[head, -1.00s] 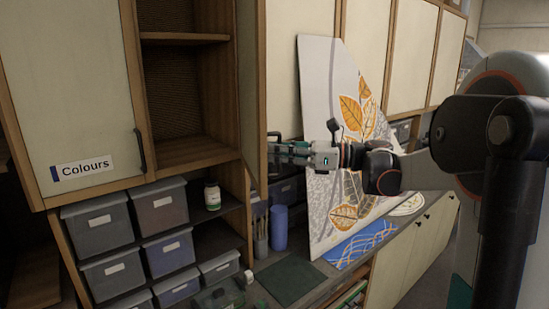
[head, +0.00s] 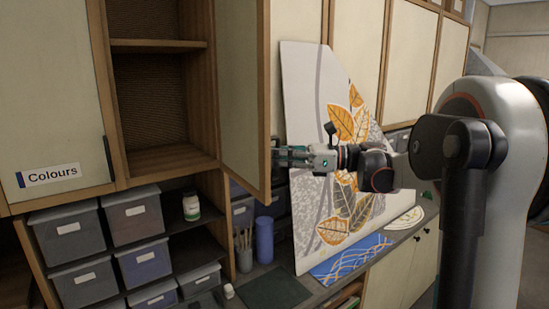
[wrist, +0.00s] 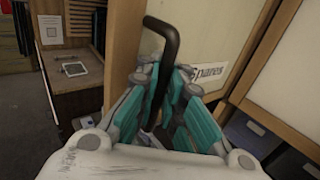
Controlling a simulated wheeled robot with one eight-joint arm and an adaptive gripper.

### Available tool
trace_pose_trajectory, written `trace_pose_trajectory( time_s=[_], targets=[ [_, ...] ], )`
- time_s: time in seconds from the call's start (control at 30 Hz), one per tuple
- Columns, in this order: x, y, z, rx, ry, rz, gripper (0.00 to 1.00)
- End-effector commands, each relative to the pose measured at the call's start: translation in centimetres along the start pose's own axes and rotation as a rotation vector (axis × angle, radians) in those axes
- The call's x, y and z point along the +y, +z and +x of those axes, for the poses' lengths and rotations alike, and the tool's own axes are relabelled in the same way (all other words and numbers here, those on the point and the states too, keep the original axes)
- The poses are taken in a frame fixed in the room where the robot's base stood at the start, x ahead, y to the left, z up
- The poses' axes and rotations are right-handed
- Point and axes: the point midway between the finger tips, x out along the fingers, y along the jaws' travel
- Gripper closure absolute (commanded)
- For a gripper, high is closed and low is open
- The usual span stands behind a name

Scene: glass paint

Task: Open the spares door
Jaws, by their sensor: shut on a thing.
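The spares door (head: 243,90) is a cream panel with a wooden frame. It stands swung out from its cupboard, and its inner face shows in the head view. In the wrist view its outer face (wrist: 213,38) bears a "Spares" label (wrist: 208,72) and a black bar handle (wrist: 168,62). My gripper (head: 278,155) is at the outer side of the door. In the wrist view its teal fingers (wrist: 172,110) are shut around the lower part of the handle.
The open cupboard (head: 155,90) shows a shelf and no contents. A closed "Colours" door (head: 52,100) is at left. Grey bins (head: 72,235) and a white jar (head: 191,207) stand below. A leaf-painted panel (head: 310,90) leans behind my gripper, beside a blue cylinder (head: 264,240).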

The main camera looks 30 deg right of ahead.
Motion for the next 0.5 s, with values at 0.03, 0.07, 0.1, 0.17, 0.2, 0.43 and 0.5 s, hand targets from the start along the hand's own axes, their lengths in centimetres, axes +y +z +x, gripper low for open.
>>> trace_pose_trajectory(
  time_s=[0.03,0.07,0.1,0.17,0.2,0.43,0.5],
  targets=[
    [0.14,-0.24,-0.10,0.005,0.002,0.002,1.00],
    [0.14,-0.24,-0.10,0.005,0.002,0.002,1.00],
    [0.15,-0.24,-0.10,0.005,0.002,0.002,1.00],
    [0.14,-0.23,-0.09,0.005,0.002,0.002,0.80],
    [0.13,-0.21,-0.08,0.004,0.002,0.002,0.71],
    [0.06,-0.12,-0.03,0.002,0.001,0.001,0.71],
    [0.05,-0.10,-0.03,0.002,0.001,0.001,0.71]
  ],
)
